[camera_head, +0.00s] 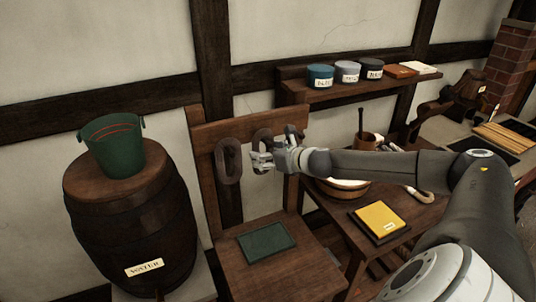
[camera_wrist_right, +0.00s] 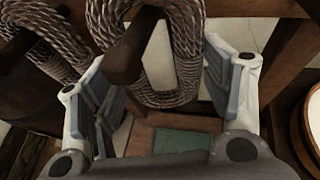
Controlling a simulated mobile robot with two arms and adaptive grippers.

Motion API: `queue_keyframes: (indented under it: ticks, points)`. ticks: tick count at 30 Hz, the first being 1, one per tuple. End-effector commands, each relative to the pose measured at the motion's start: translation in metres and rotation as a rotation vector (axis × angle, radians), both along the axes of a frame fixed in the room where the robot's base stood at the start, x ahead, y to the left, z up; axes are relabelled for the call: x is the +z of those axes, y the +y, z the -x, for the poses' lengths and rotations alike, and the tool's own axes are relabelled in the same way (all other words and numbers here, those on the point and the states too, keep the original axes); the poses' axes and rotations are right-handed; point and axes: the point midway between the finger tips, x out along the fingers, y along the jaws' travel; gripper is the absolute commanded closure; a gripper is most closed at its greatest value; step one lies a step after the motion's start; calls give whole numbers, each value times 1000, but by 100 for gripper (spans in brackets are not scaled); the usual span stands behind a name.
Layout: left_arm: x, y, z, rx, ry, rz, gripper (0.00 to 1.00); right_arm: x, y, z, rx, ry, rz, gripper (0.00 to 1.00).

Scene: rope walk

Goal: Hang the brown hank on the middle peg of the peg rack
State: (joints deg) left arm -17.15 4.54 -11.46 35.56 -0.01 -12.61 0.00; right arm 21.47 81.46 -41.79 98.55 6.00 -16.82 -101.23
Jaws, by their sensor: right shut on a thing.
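The peg rack (camera_head: 250,122) is a wooden board across the top of an upright wooden stand. A brown hank (camera_head: 228,160) hangs at its left. Another hank (camera_head: 263,135) shows at the middle, just above my right gripper (camera_head: 264,160), and a darker one is partly hidden at the right. My left gripper is out of view.
A dark green panel (camera_head: 267,242) lies on the stand's seat. A barrel (camera_head: 130,225) with a green bucket (camera_head: 113,145) stands left. A table at right holds a yellow book (camera_head: 380,219) and a bowl. A wall shelf (camera_head: 320,93) with tins is above right.

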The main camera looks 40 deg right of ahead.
Motion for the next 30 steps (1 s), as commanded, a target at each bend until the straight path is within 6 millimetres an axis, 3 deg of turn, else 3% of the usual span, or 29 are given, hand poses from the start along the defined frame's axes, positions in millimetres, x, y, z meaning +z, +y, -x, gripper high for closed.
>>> queue_keyframes:
  ticks: [5, 6, 11, 23, 30]
  points:
    - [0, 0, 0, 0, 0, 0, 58, 1, 0, 0, 0, -1, 0, 55]
    - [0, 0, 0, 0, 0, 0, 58, 1, 0, 0, 0, -1, 0, 24]
    - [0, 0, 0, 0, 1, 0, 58, 1, 0, 0, 0, -1, 0, 4]
    - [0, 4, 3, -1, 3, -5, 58, 0, 0, 1, -1, 1, 0, 4]
    - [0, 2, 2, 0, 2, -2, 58, 4, -3, 15, -4, 4, 5, 4]
